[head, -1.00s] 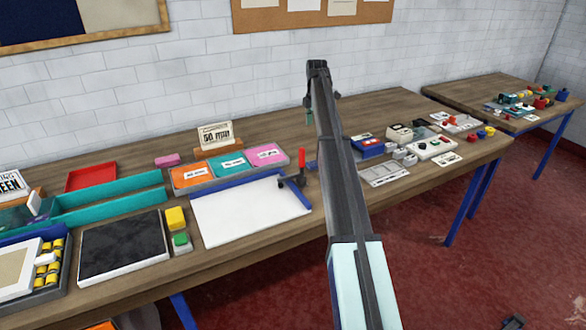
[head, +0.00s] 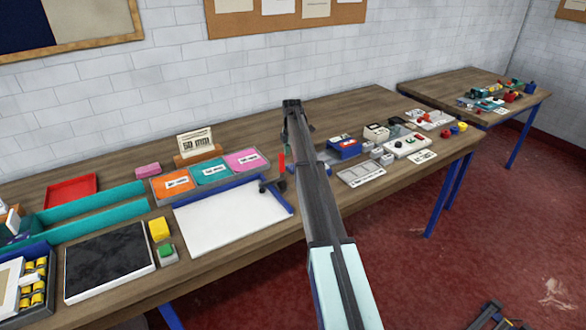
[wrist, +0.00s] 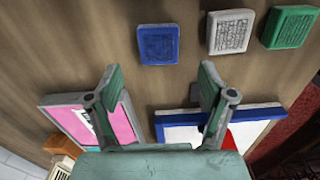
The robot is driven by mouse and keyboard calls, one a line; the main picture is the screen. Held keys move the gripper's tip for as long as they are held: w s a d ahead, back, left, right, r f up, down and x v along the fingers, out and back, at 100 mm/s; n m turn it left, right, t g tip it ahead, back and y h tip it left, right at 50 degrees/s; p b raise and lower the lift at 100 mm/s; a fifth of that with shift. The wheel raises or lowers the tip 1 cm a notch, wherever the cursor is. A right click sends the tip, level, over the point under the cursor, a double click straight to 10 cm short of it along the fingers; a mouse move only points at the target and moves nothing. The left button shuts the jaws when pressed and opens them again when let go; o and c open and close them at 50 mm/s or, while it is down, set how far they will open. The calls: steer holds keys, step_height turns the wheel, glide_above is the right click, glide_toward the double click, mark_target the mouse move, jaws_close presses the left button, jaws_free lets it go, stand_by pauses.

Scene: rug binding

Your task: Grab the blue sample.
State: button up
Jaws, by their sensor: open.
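The blue sample (wrist: 158,44) is a square tile with a woven-looking face, lying flat on the wooden table in the wrist view. My gripper (wrist: 158,78) is open and empty; its two fingers point toward the tile, one on each side of its width, and the tile lies beyond the fingertips, apart from them. To its right are a grey-and-white sample (wrist: 231,32) and a green sample (wrist: 290,27). In the head view my arm covers the area beside the white board, and I cannot make out the blue sample there.
A white board with a blue edge (head: 225,220) and a tray of orange, teal and pink cards (head: 212,174) lie left of my arm. A red-handled clamp (head: 281,161) stands by the board's corner. Right of the arm is a pale grey tray (head: 361,175).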

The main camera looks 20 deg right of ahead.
mark_target(293, 166)
steer(key=f, duration=0.1)
steer(key=f+p, duration=0.1)
steer(key=f, duration=0.1)
steer(key=f+p, duration=0.1)
steer(key=f, duration=0.1)
steer(key=shift+w+d, duration=0.1)
steer(key=shift+d, duration=0.2)
steer(key=shift+r, duration=0.1)
steer(key=c, duration=1.1)
